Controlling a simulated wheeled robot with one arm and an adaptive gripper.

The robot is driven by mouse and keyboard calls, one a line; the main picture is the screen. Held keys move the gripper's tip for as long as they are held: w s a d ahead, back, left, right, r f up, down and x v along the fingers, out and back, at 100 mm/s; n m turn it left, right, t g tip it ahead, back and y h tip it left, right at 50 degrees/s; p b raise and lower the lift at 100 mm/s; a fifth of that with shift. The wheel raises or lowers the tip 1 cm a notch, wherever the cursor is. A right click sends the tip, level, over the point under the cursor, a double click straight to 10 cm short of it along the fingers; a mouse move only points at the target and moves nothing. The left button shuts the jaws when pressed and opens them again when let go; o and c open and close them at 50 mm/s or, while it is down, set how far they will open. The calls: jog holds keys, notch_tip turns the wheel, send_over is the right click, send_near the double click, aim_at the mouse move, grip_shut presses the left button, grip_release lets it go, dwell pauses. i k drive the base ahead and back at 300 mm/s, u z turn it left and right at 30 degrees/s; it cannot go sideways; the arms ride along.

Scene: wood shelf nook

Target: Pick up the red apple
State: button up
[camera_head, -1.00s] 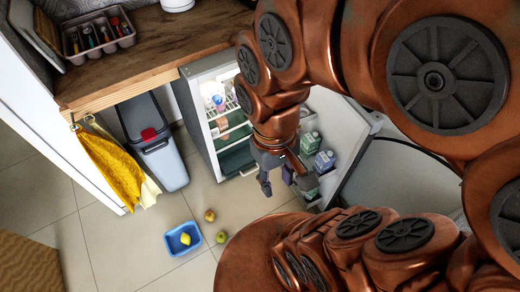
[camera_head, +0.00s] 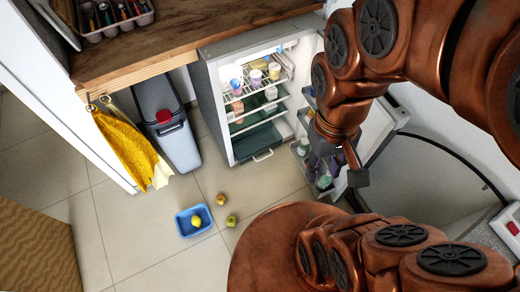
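A small reddish-brown round fruit (camera_head: 221,199) lies on the tiled floor and looks most like the red apple; its colour is hard to tell at this size. A green apple (camera_head: 232,220) lies just below and right of it. A blue tray (camera_head: 181,223) stands to their left with a yellow fruit (camera_head: 196,221) in it. My gripper (camera_head: 345,171) hangs at the right, in front of the open fridge door and well apart from the fruit. One dark finger shows clearly, the other is partly lost against the background. Nothing shows held in it.
An open fridge (camera_head: 222,115) with stocked shelves stands behind, its door (camera_head: 385,140) swung out to the right. A grey bin (camera_head: 180,145) and hanging yellow towels (camera_head: 125,148) are at the left under the wooden counter (camera_head: 190,40).

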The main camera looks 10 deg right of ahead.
aim_at(220, 199)
jog(key=z, duration=0.85)
jog(key=k, duration=0.95)
jog(key=u, duration=2)
jog(key=i, duration=1)
